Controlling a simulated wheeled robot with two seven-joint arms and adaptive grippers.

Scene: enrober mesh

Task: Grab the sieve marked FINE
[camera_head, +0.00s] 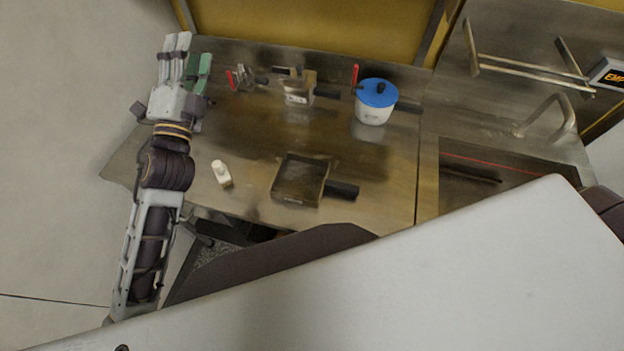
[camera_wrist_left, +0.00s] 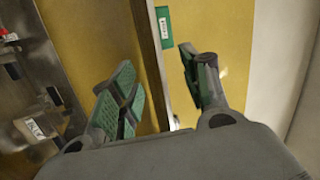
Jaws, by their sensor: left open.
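Two sieve-like pieces with dark handles stand at the back of the steel worktop: a small one (camera_head: 244,78) beside a red upright and a larger one (camera_head: 297,92) with a pale label. A square, shallow, dark-handled pan or sieve (camera_head: 299,181) lies nearer the front. I cannot read FINE on any of them. My left gripper (camera_head: 188,52) is open and empty at the worktop's back left, left of these pieces. In the left wrist view its green-padded fingers (camera_wrist_left: 160,65) are spread, with a labelled piece (camera_wrist_left: 35,127) at the left edge. My right gripper is not in view.
A white pot with a blue lid (camera_head: 376,99) stands at the back right. A small white item (camera_head: 221,173) lies at the front left. A sink (camera_head: 490,178) and tap (camera_head: 551,117) are at the right. The worktop's middle (camera_head: 250,130) is clear.

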